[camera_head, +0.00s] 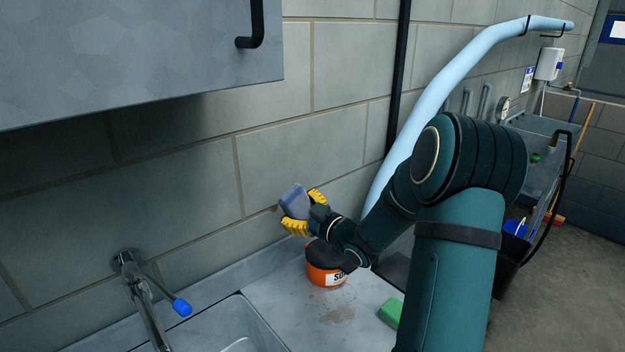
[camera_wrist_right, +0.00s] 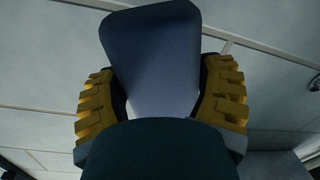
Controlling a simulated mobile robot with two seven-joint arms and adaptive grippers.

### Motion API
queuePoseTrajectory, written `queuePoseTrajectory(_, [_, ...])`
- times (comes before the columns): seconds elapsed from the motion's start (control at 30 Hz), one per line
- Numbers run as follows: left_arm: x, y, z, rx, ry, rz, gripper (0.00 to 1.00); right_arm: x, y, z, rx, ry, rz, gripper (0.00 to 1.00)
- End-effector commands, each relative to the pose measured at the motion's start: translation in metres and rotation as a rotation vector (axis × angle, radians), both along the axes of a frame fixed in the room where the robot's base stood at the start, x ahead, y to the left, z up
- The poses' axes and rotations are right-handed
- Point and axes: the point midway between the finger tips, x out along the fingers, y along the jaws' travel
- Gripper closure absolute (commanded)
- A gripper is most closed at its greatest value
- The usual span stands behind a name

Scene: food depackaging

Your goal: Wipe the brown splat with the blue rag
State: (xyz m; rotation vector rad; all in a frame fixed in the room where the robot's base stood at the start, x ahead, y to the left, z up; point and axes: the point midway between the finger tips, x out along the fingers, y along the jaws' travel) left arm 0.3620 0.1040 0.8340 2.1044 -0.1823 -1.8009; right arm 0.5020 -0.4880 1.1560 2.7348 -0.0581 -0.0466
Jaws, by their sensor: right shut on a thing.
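The blue rag (camera_head: 295,199) is a blue-grey piece held up near the wall, above the counter. My right gripper (camera_head: 303,212), with yellow ribbed fingers, is shut on it. In the right wrist view the rag (camera_wrist_right: 152,55) sticks out between both yellow fingers of the right gripper (camera_wrist_right: 160,90). The brown splat (camera_head: 337,315) is a faint brownish stain on the grey counter, below and to the right of the rag, clear of it. My left gripper is not in view.
An orange tub (camera_head: 324,277) with a dark lid stands on the counter (camera_head: 375,291) behind the splat, below my right forearm. A green block (camera_head: 390,312) lies right of the splat. A sink (camera_head: 235,328) and blue-tipped tap (camera_head: 146,295) are at left. A cabinet (camera_head: 140,55) overhangs upper left.

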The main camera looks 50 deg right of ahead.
Motion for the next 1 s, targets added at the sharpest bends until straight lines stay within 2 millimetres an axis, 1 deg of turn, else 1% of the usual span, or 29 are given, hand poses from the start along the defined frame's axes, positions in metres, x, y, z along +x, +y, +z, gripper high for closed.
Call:
queuePoseTrajectory(0.03, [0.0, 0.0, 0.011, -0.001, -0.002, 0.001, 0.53, -0.001, 0.004, -0.006, 0.057, 0.002, -0.005, 0.56])
queuePoseTrajectory(0.2, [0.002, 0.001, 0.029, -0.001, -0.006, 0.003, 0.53, -0.005, 0.019, -0.028, 0.225, -0.021, -0.027, 0.56])
queuePoseTrajectory(0.4, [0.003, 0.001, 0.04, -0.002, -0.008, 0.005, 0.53, -0.01, 0.028, -0.041, 0.351, -0.044, -0.055, 0.56])
queuePoseTrajectory(0.57, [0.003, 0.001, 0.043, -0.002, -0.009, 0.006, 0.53, -0.01, 0.03, -0.044, 0.386, -0.056, -0.065, 0.56])
queuePoseTrajectory(0.77, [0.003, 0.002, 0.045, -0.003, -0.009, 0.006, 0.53, 0.002, 0.029, -0.044, 0.388, -0.057, -0.065, 0.56])
queuePoseTrajectory(1.0, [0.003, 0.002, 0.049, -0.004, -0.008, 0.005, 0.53, 0.026, 0.027, -0.044, 0.388, -0.056, -0.064, 0.56])
